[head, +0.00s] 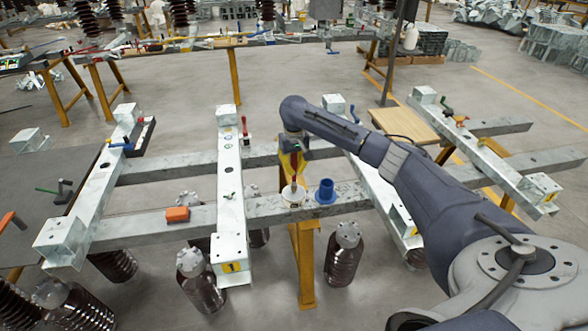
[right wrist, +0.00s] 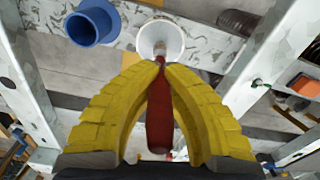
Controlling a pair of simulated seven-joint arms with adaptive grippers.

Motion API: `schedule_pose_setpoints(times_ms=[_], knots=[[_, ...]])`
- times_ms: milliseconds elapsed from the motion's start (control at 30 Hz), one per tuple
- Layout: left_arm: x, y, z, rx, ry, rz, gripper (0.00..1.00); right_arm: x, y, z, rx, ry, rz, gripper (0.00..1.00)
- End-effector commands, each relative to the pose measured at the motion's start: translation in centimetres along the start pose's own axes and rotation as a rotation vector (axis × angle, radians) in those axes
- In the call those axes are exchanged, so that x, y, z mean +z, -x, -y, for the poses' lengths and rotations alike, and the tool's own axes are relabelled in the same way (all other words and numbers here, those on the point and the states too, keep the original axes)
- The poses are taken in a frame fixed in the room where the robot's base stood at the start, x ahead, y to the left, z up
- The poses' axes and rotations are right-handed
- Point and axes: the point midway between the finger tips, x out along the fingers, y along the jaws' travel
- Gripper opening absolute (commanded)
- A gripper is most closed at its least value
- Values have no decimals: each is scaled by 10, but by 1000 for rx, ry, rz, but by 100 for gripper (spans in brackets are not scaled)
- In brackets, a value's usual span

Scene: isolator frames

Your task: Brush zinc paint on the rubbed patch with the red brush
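My right gripper (head: 293,168) has yellow fingers that are shut on the red brush (right wrist: 160,122), as the right wrist view shows best. The brush points down, and its pale tip end is at the mouth of the white pot (right wrist: 172,38). The pot also shows in the head view (head: 293,198), on the front cross beam below the gripper. Whether the bristles touch paint is hidden. The upright galvanized beam (head: 229,180) to the left bears a few small dark and green marks; I cannot tell which is the rubbed patch. My left gripper is not in view.
A blue cup (head: 326,191) stands just right of the pot. An orange block (head: 177,214) lies on the cross beam at left. A red-handled tool (head: 244,126) stands near the left beam. Brown insulators (head: 343,255) stand below the frame.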

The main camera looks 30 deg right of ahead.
Motion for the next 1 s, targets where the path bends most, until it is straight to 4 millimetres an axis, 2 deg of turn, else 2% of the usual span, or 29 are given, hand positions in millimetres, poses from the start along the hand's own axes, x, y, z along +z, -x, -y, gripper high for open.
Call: schedule_pose_setpoints(times_ms=[1000], knots=[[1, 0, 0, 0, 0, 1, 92, 0, -7, 0, 0, 1, 1, 0]])
